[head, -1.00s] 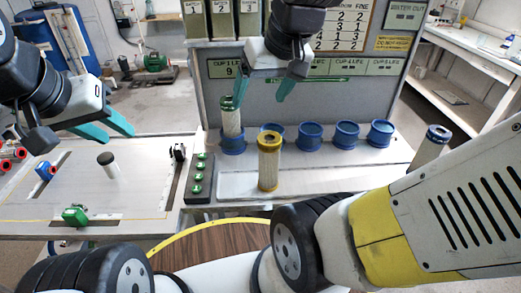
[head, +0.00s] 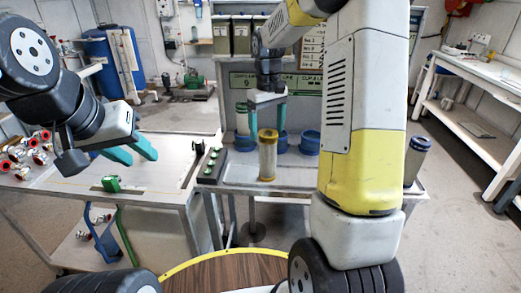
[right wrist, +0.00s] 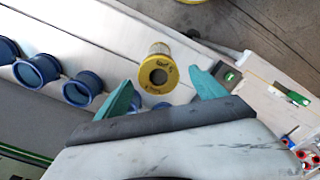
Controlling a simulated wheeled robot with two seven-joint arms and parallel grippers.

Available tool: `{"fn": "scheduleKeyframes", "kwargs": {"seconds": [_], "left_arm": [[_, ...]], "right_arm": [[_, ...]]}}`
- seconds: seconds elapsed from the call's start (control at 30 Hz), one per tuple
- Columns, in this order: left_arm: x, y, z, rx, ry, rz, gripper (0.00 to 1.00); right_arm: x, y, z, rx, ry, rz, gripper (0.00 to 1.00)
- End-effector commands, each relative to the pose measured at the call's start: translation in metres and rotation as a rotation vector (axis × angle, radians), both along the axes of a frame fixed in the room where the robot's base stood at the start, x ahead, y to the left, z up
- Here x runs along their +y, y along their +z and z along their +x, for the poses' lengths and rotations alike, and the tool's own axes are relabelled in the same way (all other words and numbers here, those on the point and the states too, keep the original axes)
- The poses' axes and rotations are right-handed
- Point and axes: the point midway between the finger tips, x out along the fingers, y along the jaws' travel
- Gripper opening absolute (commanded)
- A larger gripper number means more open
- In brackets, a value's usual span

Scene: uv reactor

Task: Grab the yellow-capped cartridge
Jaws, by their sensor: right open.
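The yellow-capped cartridge (head: 268,158) stands upright on the white bench, a pale cylinder with yellow ends. My right gripper (head: 268,128) is open above it, one teal finger to each side of its top in the head view. In the right wrist view, the cartridge's yellow top ring (right wrist: 158,75) shows between the two spread fingertips (right wrist: 160,84). I cannot tell whether either finger touches it. My left gripper (head: 138,154) is open and empty over the left table.
A blue-capped cartridge (head: 417,158) is at right, partly behind my arm. A dark strip with green buttons (head: 211,164) lies left of the yellow-capped cartridge.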

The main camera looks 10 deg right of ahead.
Motion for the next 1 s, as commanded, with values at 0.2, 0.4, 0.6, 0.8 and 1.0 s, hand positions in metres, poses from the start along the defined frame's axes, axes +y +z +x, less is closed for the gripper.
{"fn": "scheduleKeyframes", "kwargs": {"seconds": [0.2, 0.4, 0.6, 0.8, 1.0], "left_arm": [[0.0, 0.0, 0.0, 0.0, 0.0, 0.0, 0.36], [0.0, 0.0, 0.0, 0.0, 0.0, 0.0, 0.36], [0.0, 0.0, 0.0, 0.0, 0.0, 0.0, 0.36], [0.0, 0.0, 0.0, 0.0, 0.0, 0.0, 0.36], [0.0, 0.0, 0.0, 0.0, 0.0, 0.0, 0.36]], "right_arm": [[-0.002, -0.027, -0.004, 0.004, -0.001, 0.001, 0.8], [-0.003, -0.056, -0.005, 0.003, 0.0, 0.001, 0.8], [-0.003, -0.063, -0.005, 0.0, 0.0, 0.001, 0.8], [-0.003, -0.062, -0.005, 0.0, -0.001, 0.001, 0.67], [-0.003, -0.062, -0.005, 0.0, -0.001, 0.001, 0.27]]}}
